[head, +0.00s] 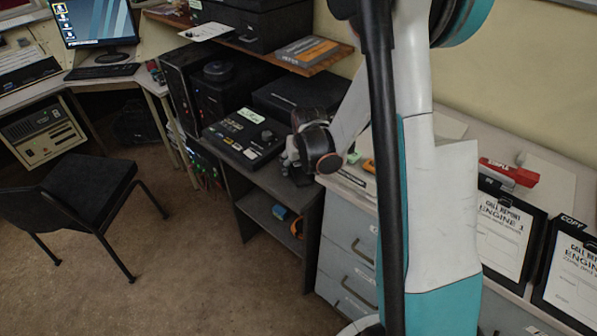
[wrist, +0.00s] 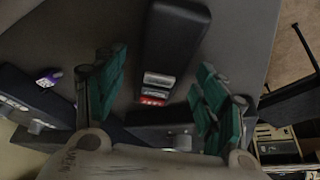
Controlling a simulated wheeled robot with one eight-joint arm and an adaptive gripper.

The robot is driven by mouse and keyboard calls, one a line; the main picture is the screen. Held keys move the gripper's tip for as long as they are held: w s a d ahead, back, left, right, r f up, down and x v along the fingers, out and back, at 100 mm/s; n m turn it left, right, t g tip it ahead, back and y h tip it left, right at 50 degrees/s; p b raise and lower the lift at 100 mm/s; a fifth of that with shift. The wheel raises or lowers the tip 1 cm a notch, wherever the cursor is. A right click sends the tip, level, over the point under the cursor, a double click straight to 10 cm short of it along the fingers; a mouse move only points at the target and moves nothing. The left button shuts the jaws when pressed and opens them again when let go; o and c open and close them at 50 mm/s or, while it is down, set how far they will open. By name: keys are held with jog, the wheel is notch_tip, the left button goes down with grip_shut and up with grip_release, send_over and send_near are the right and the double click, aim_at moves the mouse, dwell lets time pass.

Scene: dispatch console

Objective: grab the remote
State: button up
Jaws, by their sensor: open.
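A long black object with a silver button, a pale label and a red button near one end, which looks like the remote (wrist: 178,35), lies on a dark grey surface in the wrist view. My gripper (wrist: 162,62) is open, with its green-padded fingers on either side of the remote's buttoned end. The remote's far end runs beyond the fingertips. No contact shows. In the head view my wrist (head: 312,148) is low over the dark stand beside the button console (head: 243,137). I cannot pick out the remote there; my arm hides part of that area.
A black box (head: 295,97) stands behind the console. Grey drawers (head: 349,232) and a counter with clipboards (head: 503,232) are to the right. A black chair (head: 92,184) stands on open floor at left. A shelf (head: 322,65) juts out above.

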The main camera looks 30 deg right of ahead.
jog(key=shift+c, duration=0.2)
jog(key=c, duration=1.2)
jog(key=shift+o, duration=0.2)
jog(key=shift+r, duration=0.15)
